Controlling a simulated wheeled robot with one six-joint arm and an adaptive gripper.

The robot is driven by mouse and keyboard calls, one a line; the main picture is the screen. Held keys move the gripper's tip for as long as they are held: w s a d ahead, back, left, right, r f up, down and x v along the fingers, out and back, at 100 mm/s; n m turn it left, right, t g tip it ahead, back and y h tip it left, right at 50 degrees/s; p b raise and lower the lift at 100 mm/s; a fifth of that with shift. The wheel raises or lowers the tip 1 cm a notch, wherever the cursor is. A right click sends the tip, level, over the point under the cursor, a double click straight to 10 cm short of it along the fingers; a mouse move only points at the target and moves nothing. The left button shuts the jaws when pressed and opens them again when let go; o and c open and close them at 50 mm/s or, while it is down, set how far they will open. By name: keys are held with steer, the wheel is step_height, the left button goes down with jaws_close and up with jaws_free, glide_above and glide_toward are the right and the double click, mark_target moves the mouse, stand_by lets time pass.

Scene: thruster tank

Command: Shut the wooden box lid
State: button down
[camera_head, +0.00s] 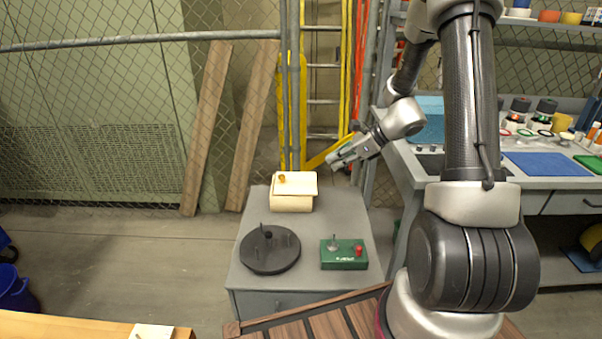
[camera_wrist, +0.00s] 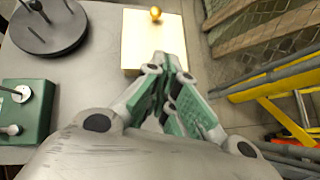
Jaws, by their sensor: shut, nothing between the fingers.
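The wooden box (camera_head: 291,204) is pale and stands at the back of the grey cabinet top. Its lid (camera_head: 300,185), with an orange-gold knob (camera_head: 282,178), lies over the top; its right edge sticks out a little past the body. I cannot tell whether the lid sits fully flush. In the wrist view, the lid (camera_wrist: 140,42) is seen from above, its near part hidden by my gripper (camera_wrist: 166,62). My gripper (camera_head: 333,162) is shut and empty, to the right of the box and above it, apart from it in the head view.
A ladder and mesh fence are behind. A workbench (camera_head: 500,180) is at right.

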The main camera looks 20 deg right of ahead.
steer(key=a+r+n, duration=0.1)
glide_toward(284, 177)
steer(key=shift+y, duration=0.3)
steer(key=f, duration=0.1)
steer(key=w+a+f, duration=0.1)
steer(key=f, duration=0.1)
steer(key=w+a+f, duration=0.1)
steer(key=f, duration=0.1)
steer(key=shift+w+a+f, duration=0.15)
steer(key=shift+w+a, duration=0.2)
steer(key=shift+a, duration=0.05)
steer(key=shift+w+a, duration=0.15)
steer(key=shift+a, duration=0.35)
steer(key=shift+w+a, duration=0.15)
steer(key=shift+a, duration=0.4)
steer(key=shift+d, duration=0.1)
